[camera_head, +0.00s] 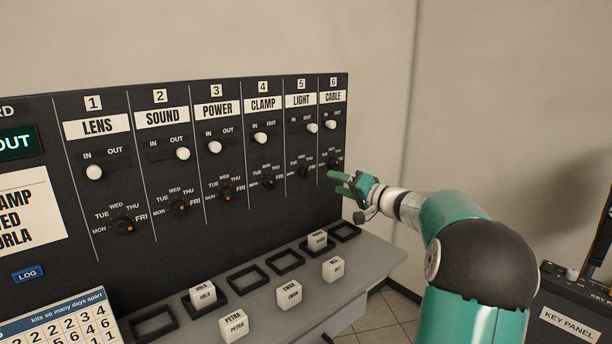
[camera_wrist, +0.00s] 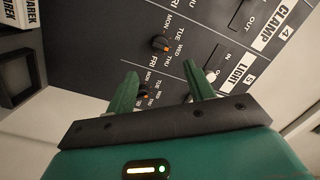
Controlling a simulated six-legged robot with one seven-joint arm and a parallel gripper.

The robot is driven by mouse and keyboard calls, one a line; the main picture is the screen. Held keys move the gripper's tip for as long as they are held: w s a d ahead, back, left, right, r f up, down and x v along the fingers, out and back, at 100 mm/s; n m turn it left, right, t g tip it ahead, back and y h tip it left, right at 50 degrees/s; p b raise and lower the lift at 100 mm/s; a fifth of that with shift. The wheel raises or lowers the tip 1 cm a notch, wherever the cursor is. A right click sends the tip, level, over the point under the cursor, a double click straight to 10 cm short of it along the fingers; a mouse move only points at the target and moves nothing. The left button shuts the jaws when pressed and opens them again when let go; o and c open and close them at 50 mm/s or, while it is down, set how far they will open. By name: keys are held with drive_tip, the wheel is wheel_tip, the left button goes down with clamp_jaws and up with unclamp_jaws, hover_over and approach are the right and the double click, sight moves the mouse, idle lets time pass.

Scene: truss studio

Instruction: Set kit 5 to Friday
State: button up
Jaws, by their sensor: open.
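Kit 5 is the LIGHT column (camera_head: 300,101), with a small day dial (camera_head: 304,171) below its white slider. In the head view the dial's orange mark is too small to read. In the wrist view the same dial (camera_wrist: 143,96) shows dark with an orange mark, low near the left finger; its day is unclear there. My gripper (camera_head: 338,182) is open, with green fingers in front of the panel's right end, right of the LIGHT dial and just below the CABLE dial (camera_head: 335,162). Its fingers (camera_wrist: 162,72) look empty in the wrist view; contact with the dial cannot be told.
The LIGHT slider (camera_head: 312,128) stands toward OUT. The CLAMP dial (camera_head: 268,181) is just left of the LIGHT dial. A grey shelf (camera_head: 375,262) below holds black trays and white name blocks, including one (camera_head: 333,269) near its front. A key panel box (camera_head: 570,318) stands at right.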

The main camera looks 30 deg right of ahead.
sight(309, 175)
drive_tip(key=x, duration=1.1)
drive_tip(key=c, duration=1)
drive_tip(key=shift+o, duration=0.2)
drive_tip(key=shift+m, duration=0.3)
drive_tip(key=m, duration=0.3)
drive_tip(key=shift+m+t, duration=0.3)
drive_tip(key=m, duration=0.4)
drive_tip(key=shift+f+m, duration=0.1)
drive_tip(key=shift+m, duration=0.3)
drive_tip(key=m+h, duration=0.1)
drive_tip(key=m, duration=0.3)
drive_tip(key=shift+m+t, duration=0.4)
drive_tip(key=m, duration=0.5)
drive_tip(key=shift+a+h, duration=0.1)
drive_tip(key=shift+h, duration=0.3)
drive_tip(key=shift+m, duration=0.3)
